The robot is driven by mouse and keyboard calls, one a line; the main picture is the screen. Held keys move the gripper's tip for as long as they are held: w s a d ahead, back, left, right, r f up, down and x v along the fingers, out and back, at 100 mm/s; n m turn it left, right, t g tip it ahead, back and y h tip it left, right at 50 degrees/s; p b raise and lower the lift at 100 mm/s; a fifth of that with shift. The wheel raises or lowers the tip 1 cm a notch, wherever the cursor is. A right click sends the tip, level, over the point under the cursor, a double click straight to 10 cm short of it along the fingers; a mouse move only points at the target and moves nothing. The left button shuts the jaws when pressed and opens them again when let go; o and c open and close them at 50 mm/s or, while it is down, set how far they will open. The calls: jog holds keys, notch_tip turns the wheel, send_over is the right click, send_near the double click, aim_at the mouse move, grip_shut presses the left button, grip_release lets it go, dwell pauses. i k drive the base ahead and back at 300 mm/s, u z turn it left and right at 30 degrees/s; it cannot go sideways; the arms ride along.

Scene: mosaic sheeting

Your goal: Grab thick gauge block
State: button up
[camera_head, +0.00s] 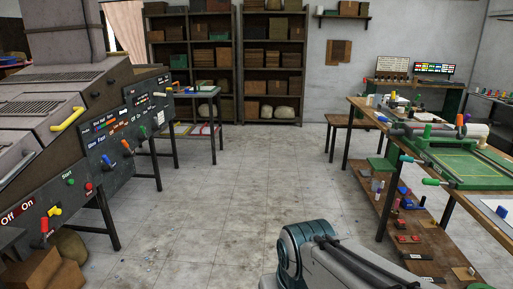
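I cannot pick out a thick gauge block with certainty in the head view. Several small objects that could include it are too small to tell apart, on the right workbench (362,103) and on its low wooden shelf (388,212). A part of my arm shows at the bottom right, in front of the bench. My gripper is outside the view, so its fingers and anything in them are hidden.
A large grey machine (60,120) with a yellow handle (67,119) and coloured knobs stands at the left. A green cutting board (465,165) lies on the right bench. A small table (203,94) and tall shelves (237,70) stand further back. The tiled floor (235,180) between is clear.

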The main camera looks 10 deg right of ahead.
aim_at(402, 255)
jog(key=z, duration=0.9)
jog(key=i, duration=1.4)
jog(key=z, duration=0.6)
jog(key=i, duration=0.7)
jog(key=z, duration=0.1)
